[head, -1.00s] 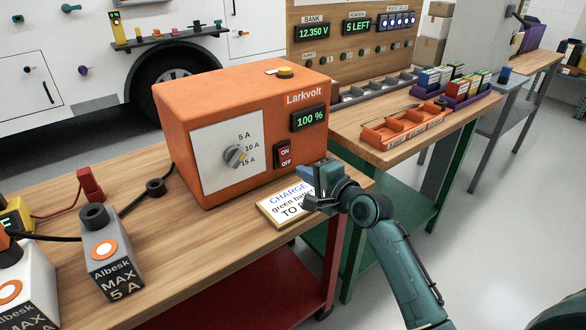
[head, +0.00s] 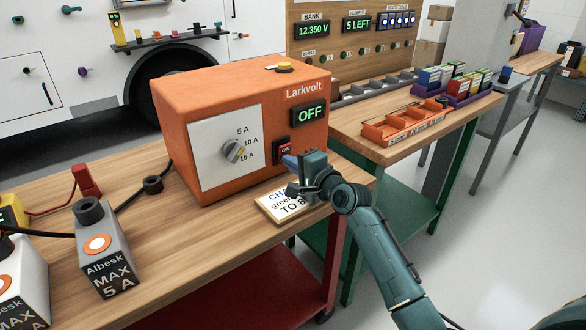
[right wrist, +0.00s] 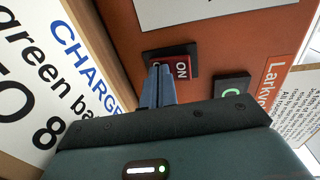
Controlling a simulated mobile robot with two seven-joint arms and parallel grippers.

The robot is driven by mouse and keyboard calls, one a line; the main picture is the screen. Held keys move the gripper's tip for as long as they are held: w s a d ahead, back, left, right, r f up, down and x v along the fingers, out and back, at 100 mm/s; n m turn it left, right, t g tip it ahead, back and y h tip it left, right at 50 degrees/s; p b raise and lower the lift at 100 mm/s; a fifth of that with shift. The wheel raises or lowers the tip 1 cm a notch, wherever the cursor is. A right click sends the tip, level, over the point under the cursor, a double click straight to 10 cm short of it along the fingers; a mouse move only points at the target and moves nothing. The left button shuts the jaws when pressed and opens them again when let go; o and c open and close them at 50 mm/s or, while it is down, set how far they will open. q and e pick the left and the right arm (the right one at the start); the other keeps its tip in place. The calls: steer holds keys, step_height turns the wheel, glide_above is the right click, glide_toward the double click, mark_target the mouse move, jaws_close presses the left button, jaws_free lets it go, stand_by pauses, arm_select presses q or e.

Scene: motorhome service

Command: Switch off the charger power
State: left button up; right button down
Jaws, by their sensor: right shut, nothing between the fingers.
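The orange Larkvolt charger (head: 215,95) stands on the wooden bench, and its display (head: 309,114) reads OFF. Its red ON/OFF switch (head: 285,149) is on the front, below the display; the lower OFF half is hidden behind my fingers. The switch also shows in the right wrist view (right wrist: 181,67). My right gripper (head: 288,160) is shut and empty, with its blue fingertips at the lower half of the switch. In the right wrist view the fingertips (right wrist: 157,72) overlap the switch's OFF end; I cannot tell whether they still press it. My left gripper is not in view.
A sign (head: 273,206) reading CHARGE lies on the bench below my right gripper. The current dial (head: 235,150) is left of the switch. Albesk boxes (head: 103,262) stand at the left. Orange trays (head: 403,124) sit on the bench behind.

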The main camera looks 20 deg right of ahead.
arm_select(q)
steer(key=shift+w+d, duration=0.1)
arm_select(e)
steer(key=shift+s+r, duration=0.1)
steer(key=shift+s+d, duration=0.15)
steer(key=shift+s, duration=0.15)
arm_select(q)
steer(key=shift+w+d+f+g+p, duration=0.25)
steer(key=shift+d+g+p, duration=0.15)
steer(key=shift+p, duration=0.45)
arm_select(e)
steer(key=v, duration=1.2)
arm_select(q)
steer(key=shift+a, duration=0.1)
arm_select(e)
steer(key=shift+s+d, duration=0.1)
